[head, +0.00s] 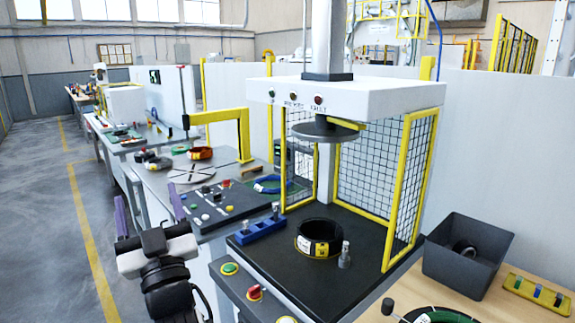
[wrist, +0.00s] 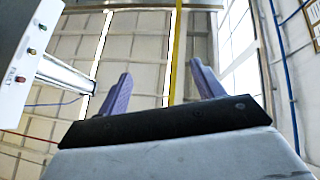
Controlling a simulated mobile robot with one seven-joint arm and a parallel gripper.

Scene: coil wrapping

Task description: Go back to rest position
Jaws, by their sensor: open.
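My gripper (head: 148,207) is at the lower left of the head view, raised in front of the button panel and beside the aisle. Its two purple fingers point up and stand wide apart. In the wrist view the fingers (wrist: 163,84) are spread with nothing between them, against the wall and ceiling. A black coil with a yellow label (head: 319,238) lies on the dark press bed (head: 300,285), apart from my gripper. The round press plate (head: 328,129) hangs above the coil.
The press housing (head: 350,93) has yellow-framed mesh guards (head: 372,165). A blue block (head: 260,230) sits by the bed's left edge. A grey bin (head: 466,257) stands on the wooden table at right. The button panel (head: 215,205) lies behind my gripper. The floor aisle (head: 50,230) at left is clear.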

